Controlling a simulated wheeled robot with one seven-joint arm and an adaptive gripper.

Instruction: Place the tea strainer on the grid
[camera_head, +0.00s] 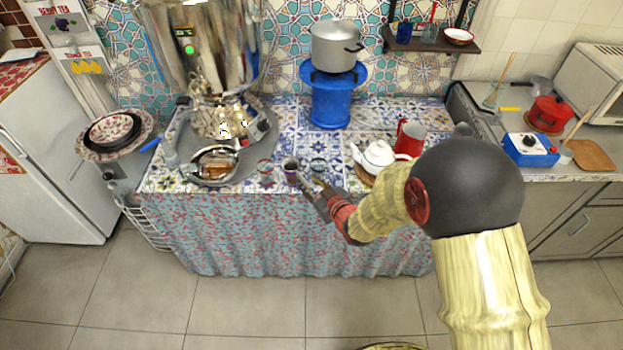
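My gripper (308,182) is at the front edge of the tiled counter, its fingers pointing up and left. A small dark-rimmed, cup-like thing (291,165) stands just beyond the fingertips. It is too small to tell whether it is the tea strainer, or whether the fingers touch it. I cannot make out whether the fingers are open or shut. A round metal dish (228,154) with something brown in it lies to the left, below the big samovar (206,50). I cannot clearly pick out the grid; it may be at this dish.
Small glasses stand on either side of the cup-like thing, one at left (265,168) and one at right (318,165). A white teapot (378,156) and a red mug (410,137) stand close to my arm. A pot (336,45) sits on a blue stand (331,100) behind.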

